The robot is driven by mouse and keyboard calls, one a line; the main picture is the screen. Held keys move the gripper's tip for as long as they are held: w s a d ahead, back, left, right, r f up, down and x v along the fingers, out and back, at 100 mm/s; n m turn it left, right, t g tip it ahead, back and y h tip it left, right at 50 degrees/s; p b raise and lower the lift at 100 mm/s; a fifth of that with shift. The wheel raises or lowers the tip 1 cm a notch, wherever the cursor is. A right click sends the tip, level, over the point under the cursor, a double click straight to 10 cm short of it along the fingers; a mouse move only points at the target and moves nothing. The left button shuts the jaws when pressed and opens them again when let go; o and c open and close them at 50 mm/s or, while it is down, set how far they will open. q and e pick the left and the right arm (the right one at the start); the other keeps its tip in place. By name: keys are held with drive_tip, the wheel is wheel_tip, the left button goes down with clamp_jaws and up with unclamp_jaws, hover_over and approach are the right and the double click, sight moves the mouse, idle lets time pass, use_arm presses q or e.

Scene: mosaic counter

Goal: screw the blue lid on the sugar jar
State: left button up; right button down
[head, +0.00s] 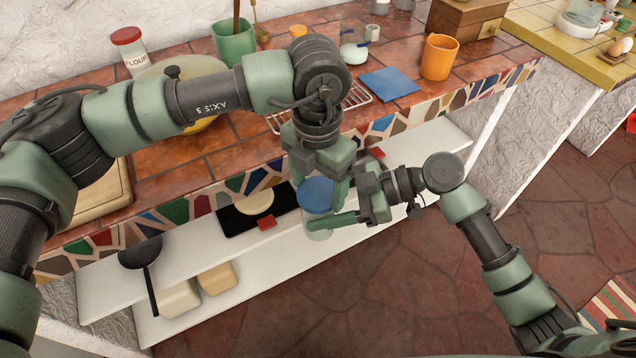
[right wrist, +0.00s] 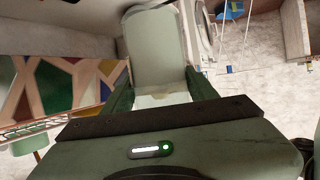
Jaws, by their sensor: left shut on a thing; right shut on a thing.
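The blue lid (head: 316,194) is at the top of the clear sugar jar (head: 317,224), in front of the counter edge in the head view. Whether the lid is fully seated is not clear. My left gripper (head: 326,182) comes down from above and is shut on the lid, with a finger visible at its right side. My right gripper (head: 337,214) reaches in from the right and is shut on the jar, holding it up over the lower shelf. In the right wrist view a pale patch (right wrist: 163,98) shows between the right fingers; most of the jar is hard to make out.
The tiled counter (head: 225,150) carries a flour jar (head: 129,48), a green cup (head: 234,43), a blue tile (head: 389,83), an orange mug (head: 440,57) and a wire rack (head: 352,96). Below, a white shelf (head: 190,244) holds a black tray (head: 237,221). The floor at the right is open.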

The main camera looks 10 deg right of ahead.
use_arm(q)
drive_tip(key=m, duration=1.4)
drive_tip(key=o, duration=1.5)
drive_tip(key=shift+o, duration=0.2)
drive_tip(key=shift+r, duration=2.25)
drive_tip(key=shift+c, duration=0.4)
